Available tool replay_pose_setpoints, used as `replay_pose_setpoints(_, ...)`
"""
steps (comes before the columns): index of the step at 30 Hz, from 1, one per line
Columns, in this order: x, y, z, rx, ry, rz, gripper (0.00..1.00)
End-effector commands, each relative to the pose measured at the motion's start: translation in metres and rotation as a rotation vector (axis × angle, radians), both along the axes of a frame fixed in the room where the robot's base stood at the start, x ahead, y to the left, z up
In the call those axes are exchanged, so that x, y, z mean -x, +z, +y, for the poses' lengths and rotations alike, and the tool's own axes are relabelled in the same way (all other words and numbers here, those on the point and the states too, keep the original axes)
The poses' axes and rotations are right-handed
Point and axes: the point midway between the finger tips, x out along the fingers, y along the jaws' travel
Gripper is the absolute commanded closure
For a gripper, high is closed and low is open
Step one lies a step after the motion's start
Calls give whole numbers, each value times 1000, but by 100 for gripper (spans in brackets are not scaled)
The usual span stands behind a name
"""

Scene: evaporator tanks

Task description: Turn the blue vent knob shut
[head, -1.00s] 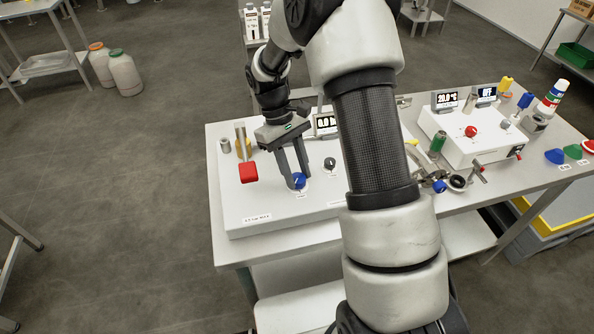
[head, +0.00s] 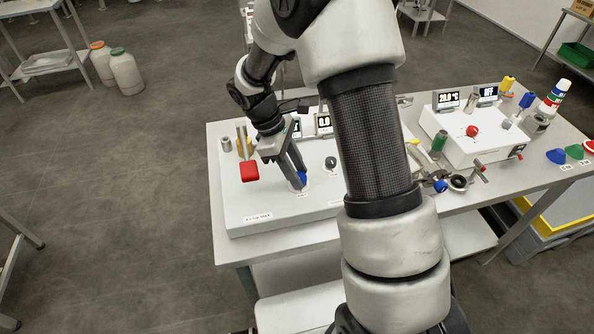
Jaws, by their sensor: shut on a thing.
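The blue vent knob (head: 302,177) sits on the top of the white panel box at the left of the bench. My gripper (head: 299,184) comes down on it from above, with its fingers shut around the knob. The fingers hide part of the knob, so its pointer direction cannot be read. A small label lies just in front of the knob.
A dark knob (head: 330,163) is to the right, near a display (head: 323,122). A second white box (head: 478,140) with a red knob stands farther right, beyond my arm.

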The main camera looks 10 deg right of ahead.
Motion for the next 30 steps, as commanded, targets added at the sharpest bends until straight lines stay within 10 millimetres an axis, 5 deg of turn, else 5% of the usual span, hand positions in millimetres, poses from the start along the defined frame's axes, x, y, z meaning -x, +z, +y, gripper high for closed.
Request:
replay_pose_setpoints(13,-1,0,0,-1,11,-2,90)
replay_pose_setpoints(14,-1,0,0,-1,11,-1,63)
replay_pose_setpoints(16,-1,0,0,0,10,-1,51)
replay_pose_setpoints(30,-3,13,5,0,9,-4,49)
